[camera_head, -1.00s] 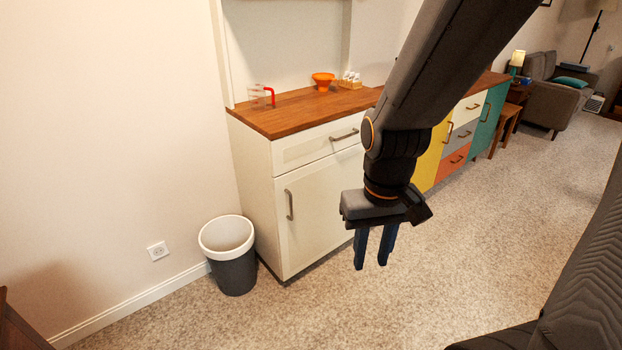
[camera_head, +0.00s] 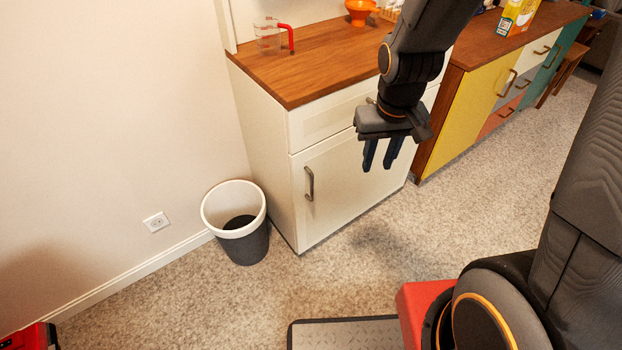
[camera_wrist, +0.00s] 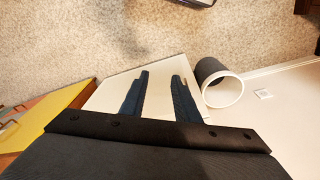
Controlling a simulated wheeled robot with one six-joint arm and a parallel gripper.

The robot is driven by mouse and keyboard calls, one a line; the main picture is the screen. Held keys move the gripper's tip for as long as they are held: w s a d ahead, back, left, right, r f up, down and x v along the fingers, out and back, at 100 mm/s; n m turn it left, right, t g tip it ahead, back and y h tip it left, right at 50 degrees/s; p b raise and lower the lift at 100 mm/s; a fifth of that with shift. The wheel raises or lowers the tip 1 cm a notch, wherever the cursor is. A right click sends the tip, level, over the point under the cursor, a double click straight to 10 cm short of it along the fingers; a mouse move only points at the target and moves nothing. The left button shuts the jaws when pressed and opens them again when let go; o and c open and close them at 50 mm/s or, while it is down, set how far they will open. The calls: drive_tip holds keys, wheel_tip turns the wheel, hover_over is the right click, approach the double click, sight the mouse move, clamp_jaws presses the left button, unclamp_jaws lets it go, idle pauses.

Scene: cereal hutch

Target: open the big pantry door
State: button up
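The pantry door is most likely the large cream door (camera_head: 345,195) on the lower front of the cream cabinet; it is closed. Its grey bar handle (camera_head: 310,184) is upright near the door's left edge. My gripper (camera_head: 378,166) is in front of the cabinet, to the right of the handle and a little higher in the head view. Its two dark blue fingers point down, apart and empty. In the wrist view my gripper (camera_wrist: 160,76) shows a gap between its fingers, with a cream surface behind them. The handle cannot be made out there.
A grey bin with a white rim (camera_head: 234,205) stands by the cabinet's left side. A clear measuring cup with a red handle (camera_head: 268,38) and an orange bowl (camera_head: 360,12) are on the wooden top. A yellow door (camera_head: 468,110) is to the right. The floor in front is clear.

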drive_tip(key=w+a+f+n+t, duration=0.1)
drive_tip(key=w+a+f+n, duration=0.1)
drive_tip(key=w+a+f, duration=0.55)
drive_tip(key=n+t+y, duration=0.1)
drive_tip(key=y, duration=0.1)
hover_over(312, 181)
drive_tip(key=s+d, duration=0.1)
drive_tip(key=s, duration=0.1)
wheel_tip(312, 181, down, 10)
drive_tip(key=shift+f, duration=0.45)
drive_tip(key=shift+t, duration=0.3)
drive_tip(key=shift+x, duration=3.45)
clamp_jaws()
